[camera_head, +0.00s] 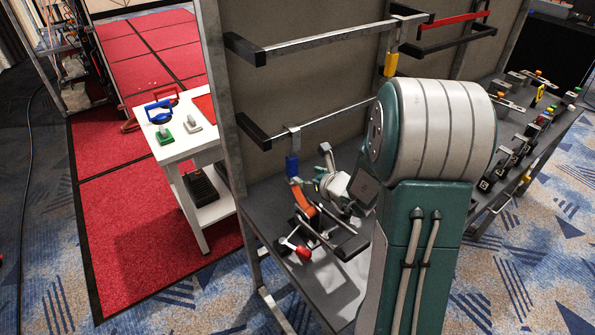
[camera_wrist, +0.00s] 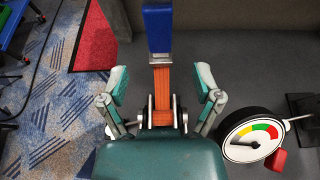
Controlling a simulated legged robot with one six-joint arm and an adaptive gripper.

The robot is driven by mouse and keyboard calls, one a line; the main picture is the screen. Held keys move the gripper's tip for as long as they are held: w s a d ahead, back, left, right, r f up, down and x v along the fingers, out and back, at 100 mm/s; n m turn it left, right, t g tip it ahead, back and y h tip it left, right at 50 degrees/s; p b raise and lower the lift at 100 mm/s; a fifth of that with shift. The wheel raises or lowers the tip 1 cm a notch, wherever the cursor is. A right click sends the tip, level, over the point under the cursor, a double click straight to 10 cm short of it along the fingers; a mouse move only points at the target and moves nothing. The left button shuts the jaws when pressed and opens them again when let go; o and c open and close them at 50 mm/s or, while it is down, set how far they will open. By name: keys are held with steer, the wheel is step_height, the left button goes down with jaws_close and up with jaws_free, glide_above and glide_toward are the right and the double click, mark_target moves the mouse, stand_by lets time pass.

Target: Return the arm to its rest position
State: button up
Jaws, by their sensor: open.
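My arm (camera_head: 415,210), green and pale grey, rises in front of the bench and hides part of it. In the head view my gripper (camera_head: 321,169) is above the near part of the bench. In the wrist view my gripper (camera_wrist: 163,84) has its two teal fingertips wide apart. An orange piece (camera_wrist: 162,82) shows between the fingers, with a clear gap on either side. A blue piece (camera_wrist: 158,28) lies beyond it. I cannot tell whether the two are joined. No object is held.
A dial gauge (camera_wrist: 250,135) lies to the right of the fingers. The grey bench (camera_head: 335,283) carries a red knob (camera_head: 303,253). A panel with metal bars (camera_head: 320,122) stands behind. A white table (camera_head: 180,143) is at left. Switches (camera_head: 505,150) line the bench at right.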

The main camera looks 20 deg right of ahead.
steer(key=s+a+r+n+g+y, duration=0.3)
steer(key=s+a+r+n, duration=0.2)
steer(key=s+a+n, duration=0.3)
steer(key=s+a+r+n+g+y, duration=0.25)
steer(key=s+a+r+n, duration=0.25)
steer(key=a+n, duration=0.45)
steer(key=s+d+r+n+g+h, duration=0.1)
steer(key=s+d+r+n+h, duration=0.1)
steer(key=s+n+h, duration=0.2)
steer(key=s+d+r+n+g+h, duration=0.1)
steer(key=s+n+h, duration=0.3)
steer(key=s+n, duration=0.5)
steer(key=d+r+n, duration=0.1)
steer(key=n, duration=0.2)
steer(key=shift+d+r, duration=0.15)
steer(key=shift+r, duration=0.25)
